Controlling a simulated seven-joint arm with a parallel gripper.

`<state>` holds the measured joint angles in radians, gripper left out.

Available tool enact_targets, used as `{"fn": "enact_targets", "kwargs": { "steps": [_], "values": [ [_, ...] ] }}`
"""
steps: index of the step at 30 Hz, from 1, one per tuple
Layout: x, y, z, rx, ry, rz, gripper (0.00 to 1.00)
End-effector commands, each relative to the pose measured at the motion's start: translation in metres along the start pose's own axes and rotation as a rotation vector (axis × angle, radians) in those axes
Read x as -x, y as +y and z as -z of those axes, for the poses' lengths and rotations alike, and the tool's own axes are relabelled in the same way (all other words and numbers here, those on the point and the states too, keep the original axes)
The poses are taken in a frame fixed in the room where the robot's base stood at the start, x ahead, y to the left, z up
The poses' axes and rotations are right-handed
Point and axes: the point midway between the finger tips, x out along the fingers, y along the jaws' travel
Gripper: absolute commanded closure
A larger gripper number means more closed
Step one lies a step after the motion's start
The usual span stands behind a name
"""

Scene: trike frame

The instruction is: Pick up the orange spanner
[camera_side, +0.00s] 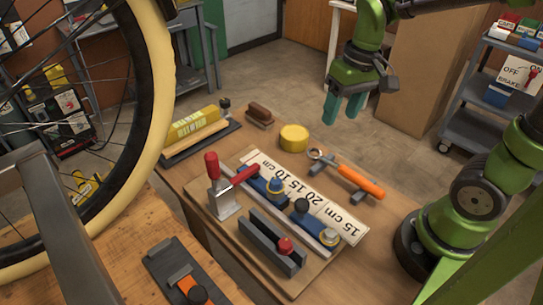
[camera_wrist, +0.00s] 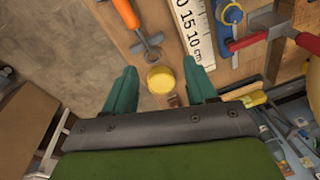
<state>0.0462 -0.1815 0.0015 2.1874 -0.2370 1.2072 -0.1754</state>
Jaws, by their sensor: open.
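The orange spanner (camera_side: 361,181) lies on the wooden bench to the right of the white ruler, its grey ring end toward the far side and its orange handle toward the near right. In the wrist view the spanner (camera_wrist: 127,14) shows at the top, its handle cut off by the frame edge and its ring end lower. A dark grey crosspiece shows at its shank. My gripper (camera_side: 344,106) is open and empty, above and beyond the spanner. In the wrist view the teal fingers of my gripper (camera_wrist: 161,68) are spread, with the spanner ahead of them.
A yellow round tub (camera_side: 293,138) stands beside the spanner's ring end; in the wrist view it shows between the fingers. A ruler board (camera_side: 300,190) and a red-handled clamp (camera_side: 222,190) lie left. A wheel (camera_side: 155,90) rises far left. Open floor lies beyond the bench.

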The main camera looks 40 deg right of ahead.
Motion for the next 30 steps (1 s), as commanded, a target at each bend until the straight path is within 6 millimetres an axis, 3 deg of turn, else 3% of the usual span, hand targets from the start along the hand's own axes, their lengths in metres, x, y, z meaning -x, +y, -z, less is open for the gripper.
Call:
{"fn": "enact_targets", "kwargs": {
  "steps": [6, 11, 14, 17, 30],
  "values": [
    [-0.025, 0.021, 0.024, 0.125, -0.333, -0.124, 0.44],
    [-0.016, 0.027, 0.03, 0.195, -0.46, -0.152, 0.44],
    [-0.012, 0.027, 0.024, 0.217, -0.49, -0.145, 0.44],
    [-0.021, 0.028, 0.017, 0.229, -0.5, -0.138, 0.44],
    [-0.099, 0.044, -0.023, 0.226, -0.499, -0.137, 0.44]
  ]
}}
